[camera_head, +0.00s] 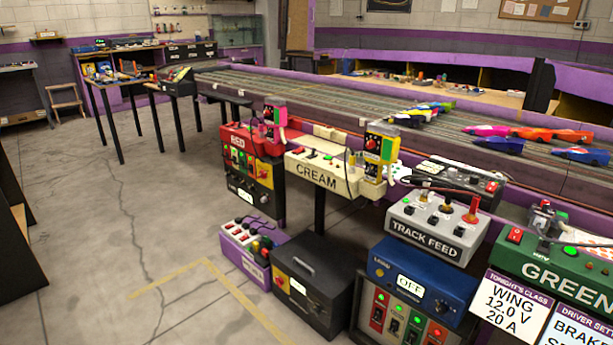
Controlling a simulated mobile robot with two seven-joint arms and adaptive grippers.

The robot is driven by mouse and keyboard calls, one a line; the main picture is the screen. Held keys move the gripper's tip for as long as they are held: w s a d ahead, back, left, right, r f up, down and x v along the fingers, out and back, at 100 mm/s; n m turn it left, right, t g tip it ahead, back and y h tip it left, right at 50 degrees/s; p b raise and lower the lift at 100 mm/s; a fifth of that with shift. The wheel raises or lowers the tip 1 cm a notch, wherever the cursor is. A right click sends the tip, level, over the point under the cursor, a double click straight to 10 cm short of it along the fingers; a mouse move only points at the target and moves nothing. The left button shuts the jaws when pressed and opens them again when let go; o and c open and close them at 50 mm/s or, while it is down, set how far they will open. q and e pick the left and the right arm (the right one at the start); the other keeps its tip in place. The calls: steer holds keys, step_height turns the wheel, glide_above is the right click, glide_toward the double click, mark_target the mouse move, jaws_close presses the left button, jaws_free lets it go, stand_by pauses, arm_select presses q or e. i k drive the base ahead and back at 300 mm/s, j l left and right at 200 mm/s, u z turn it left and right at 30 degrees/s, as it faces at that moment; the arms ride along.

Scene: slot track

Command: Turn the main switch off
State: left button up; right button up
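No switch carries a readable "main switch" label, so I cannot tell which one it is. Neither of my grippers is in view.
The slot track (330,98) with several model cars runs across the back. The CREAM box (318,172) and the RED box (243,142) sit along its near edge. A black box (312,290) and purple box (243,245) stand on the floor. The concrete floor at left is clear.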

mark_target(262, 174)
steer(key=i+j+z, duration=0.15)
steer(key=z, duration=0.15)
steer(key=i+j+z, duration=0.1)
steer(key=j+z, duration=0.55)
steer(key=i+j+z, duration=0.1)
steer(key=j, duration=0.5)
steer(key=j+z, duration=0.15)
steer(key=j, duration=0.5)
steer(key=i, duration=0.05)
